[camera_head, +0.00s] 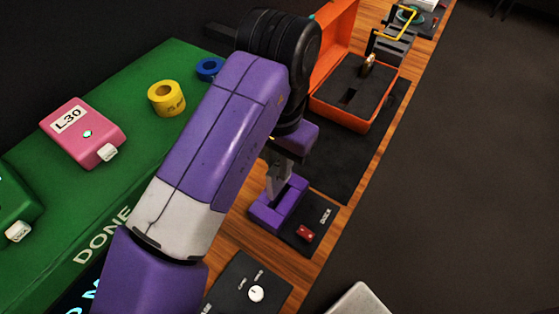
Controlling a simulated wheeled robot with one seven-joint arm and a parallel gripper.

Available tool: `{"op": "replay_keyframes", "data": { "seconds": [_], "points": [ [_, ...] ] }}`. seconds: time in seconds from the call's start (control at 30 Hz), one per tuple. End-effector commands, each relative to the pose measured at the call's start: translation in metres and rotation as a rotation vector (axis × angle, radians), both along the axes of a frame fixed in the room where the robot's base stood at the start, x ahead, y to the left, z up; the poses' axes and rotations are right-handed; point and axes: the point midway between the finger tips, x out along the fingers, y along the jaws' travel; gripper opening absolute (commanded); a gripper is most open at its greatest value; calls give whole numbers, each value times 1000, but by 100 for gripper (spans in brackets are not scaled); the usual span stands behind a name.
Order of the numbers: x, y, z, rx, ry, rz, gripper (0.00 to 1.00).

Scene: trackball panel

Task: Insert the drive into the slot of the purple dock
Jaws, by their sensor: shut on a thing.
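The purple dock (265,217) sits on a small dark panel on the wooden bench, just right of the picture's middle. It is a raised purple frame around a dark slot. My gripper (277,187) is directly above the dock, pointing down, with its grey fingertips at or just over the slot. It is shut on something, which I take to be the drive. The drive is almost wholly hidden by the fingers and arm, so I cannot tell whether it is inside the slot or above it.
A small red part (305,233) sits on the dock's panel. An open orange case (343,113) stands behind. A panel with a white knob (256,293) lies in front. At left, a green DONE surface (135,187) holds a pink L.30 box (85,132), yellow roll (166,98) and blue roll (209,69).

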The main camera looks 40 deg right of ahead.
Motion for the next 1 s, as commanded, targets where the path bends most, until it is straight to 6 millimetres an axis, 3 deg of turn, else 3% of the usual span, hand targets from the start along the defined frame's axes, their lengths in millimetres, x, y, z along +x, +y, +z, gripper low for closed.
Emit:
{"op": "replay_keyframes", "data": {
  "seconds": [0.4, 1.0],
  "points": [
    [0, 0, -33, 0, 0, 1, 0],
    [0, 0, -39, 0, 0, 0, 0]
  ]
}}
